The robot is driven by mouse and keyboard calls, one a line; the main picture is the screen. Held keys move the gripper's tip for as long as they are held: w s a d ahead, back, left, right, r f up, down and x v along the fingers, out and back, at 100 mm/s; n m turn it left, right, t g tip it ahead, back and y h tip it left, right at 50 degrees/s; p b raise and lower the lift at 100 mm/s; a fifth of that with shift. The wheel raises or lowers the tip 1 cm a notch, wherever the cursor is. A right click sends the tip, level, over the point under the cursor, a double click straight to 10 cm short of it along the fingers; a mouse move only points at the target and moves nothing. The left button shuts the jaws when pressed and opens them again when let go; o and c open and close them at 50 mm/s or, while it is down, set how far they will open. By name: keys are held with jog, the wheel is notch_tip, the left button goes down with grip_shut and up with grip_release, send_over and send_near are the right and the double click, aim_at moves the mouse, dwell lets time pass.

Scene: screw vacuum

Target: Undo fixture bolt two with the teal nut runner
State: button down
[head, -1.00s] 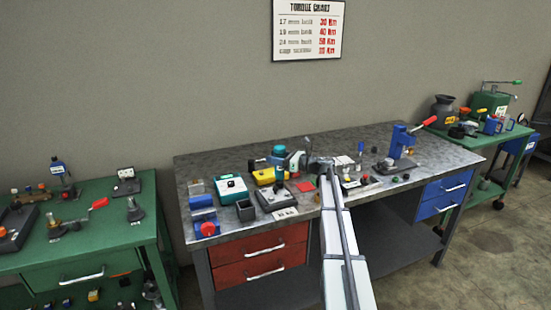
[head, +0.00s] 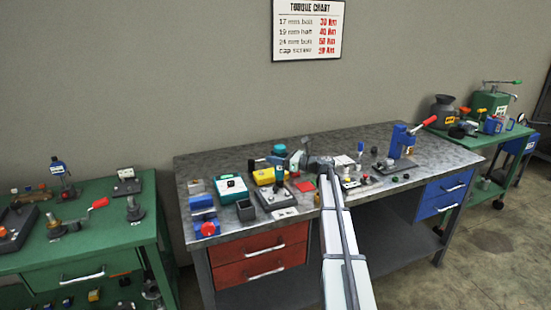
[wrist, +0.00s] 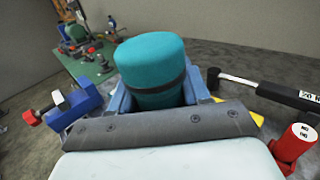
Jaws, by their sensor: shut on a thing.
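The teal nut runner shows its rounded teal top with a dark band in the wrist view (wrist: 150,68); it is also the small teal shape in the head view (head: 279,150). My gripper (wrist: 160,98) is shut on it, with blue jaw parts on both sides of its body. In the head view it stands about upright over the left half of the grey bench. A dark plate (head: 268,203) lies below it. The runner's lower end and any bolt under it are too small or hidden to tell, so I cannot say which bolt it is over or whether it touches.
A teal box (head: 231,187), a yellow box (head: 265,176), a dark open bin (head: 246,210) and a blue block with a red knob (head: 205,219) crowd the bench's left. A blue press with a red handle (head: 403,141) stands right. A green bench (head: 70,205) is at left.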

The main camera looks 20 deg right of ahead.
jog(key=shift+r, duration=2.5)
jog(key=shift+w+d, duration=0.1)
